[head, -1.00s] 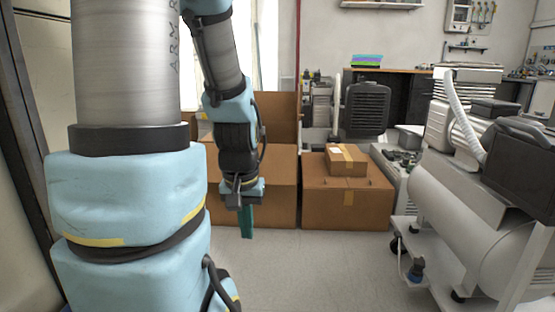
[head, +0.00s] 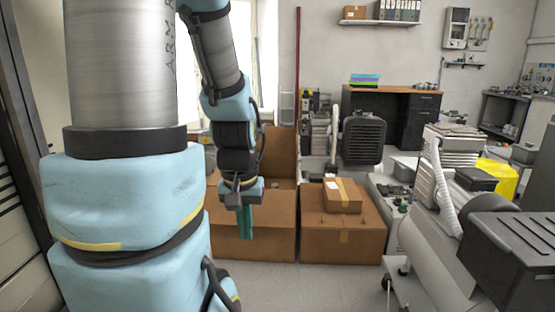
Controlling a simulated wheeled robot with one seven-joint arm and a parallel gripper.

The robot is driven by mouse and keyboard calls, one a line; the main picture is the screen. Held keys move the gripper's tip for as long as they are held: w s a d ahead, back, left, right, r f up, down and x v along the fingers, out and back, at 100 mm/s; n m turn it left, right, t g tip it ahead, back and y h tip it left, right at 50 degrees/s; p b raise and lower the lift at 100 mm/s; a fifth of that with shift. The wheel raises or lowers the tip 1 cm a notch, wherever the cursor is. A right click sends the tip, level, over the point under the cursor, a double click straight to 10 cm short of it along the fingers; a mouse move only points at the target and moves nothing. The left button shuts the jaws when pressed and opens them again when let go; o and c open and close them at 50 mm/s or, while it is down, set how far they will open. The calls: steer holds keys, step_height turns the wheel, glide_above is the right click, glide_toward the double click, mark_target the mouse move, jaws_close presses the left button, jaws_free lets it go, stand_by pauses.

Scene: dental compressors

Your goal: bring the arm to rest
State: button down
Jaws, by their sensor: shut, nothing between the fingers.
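My arm fills the left of the head view, with pale blue joints and grey metal links. It bends over at the top and its forearm hangs down. My gripper (head: 246,222) points down at the end of it, with green fingers that look shut and hold nothing. It shows in front of an open cardboard box (head: 265,240), and I cannot tell the gap between them.
A closed cardboard box (head: 342,240) with a smaller box (head: 342,195) on top stands right of the gripper. A white compressor (head: 420,250) on a wheeled frame is at the right. A desk (head: 390,115) stands behind.

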step_height(320, 180, up, 13)
steer(key=p, duration=1.1)
steer(key=shift+r, duration=0.15)
